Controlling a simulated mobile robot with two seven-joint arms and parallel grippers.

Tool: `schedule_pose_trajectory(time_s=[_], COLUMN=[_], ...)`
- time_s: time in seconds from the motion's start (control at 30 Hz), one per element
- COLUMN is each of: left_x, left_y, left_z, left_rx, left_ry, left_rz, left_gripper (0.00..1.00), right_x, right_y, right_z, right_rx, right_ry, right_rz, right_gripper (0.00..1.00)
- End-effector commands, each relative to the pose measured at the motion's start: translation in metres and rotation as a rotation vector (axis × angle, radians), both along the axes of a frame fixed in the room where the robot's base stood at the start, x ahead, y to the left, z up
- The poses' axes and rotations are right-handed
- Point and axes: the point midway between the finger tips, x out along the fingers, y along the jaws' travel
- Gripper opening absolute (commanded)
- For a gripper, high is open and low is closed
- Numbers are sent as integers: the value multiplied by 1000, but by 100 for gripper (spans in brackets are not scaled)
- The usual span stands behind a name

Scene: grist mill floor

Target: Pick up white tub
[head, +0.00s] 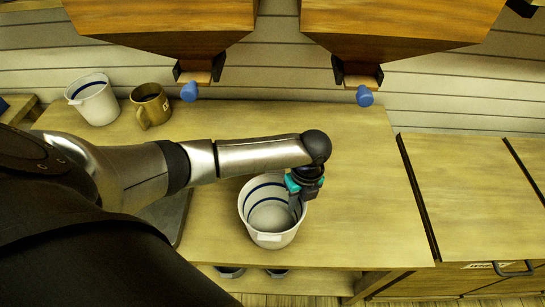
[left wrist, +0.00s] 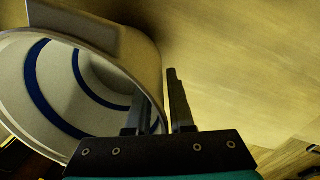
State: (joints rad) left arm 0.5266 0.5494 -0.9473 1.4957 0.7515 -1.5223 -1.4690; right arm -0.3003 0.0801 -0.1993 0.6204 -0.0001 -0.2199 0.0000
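A white tub (head: 262,236) with blue bands inside stands on the wooden counter, close to the front edge. It also shows at the left of the left wrist view (left wrist: 80,98), with its open mouth and a pale label. My left gripper (head: 296,205) points down at the tub's right rim. In the left wrist view its fingers (left wrist: 158,100) straddle the tub wall, one inside the mouth and one outside. The fingers look apart, with a gap beside the wall. My right gripper is out of view. A second white tub (head: 95,102) stands at the back left.
A brown mug (head: 150,104) stands beside the back tub. Two wooden hoppers with blue knobs (head: 188,92) (head: 364,96) overhang the back. The counter (head: 365,210) is clear right of the near tub. A cabinet (head: 460,190) stands further right.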

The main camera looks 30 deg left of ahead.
Motion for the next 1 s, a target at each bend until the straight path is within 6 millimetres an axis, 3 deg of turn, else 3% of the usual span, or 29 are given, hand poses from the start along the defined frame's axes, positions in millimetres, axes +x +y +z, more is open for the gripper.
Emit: schedule_pose_trajectory(time_s=[0.17,1.0], left_x=[0,1], left_y=[0,0], left_z=[0,0], left_rx=[0,0], left_ry=[0,-1], left_rz=[0,0], left_gripper=[0,0], right_x=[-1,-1], right_y=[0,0], right_z=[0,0], right_rx=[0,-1], right_ry=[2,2], right_rz=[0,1], right_gripper=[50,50])
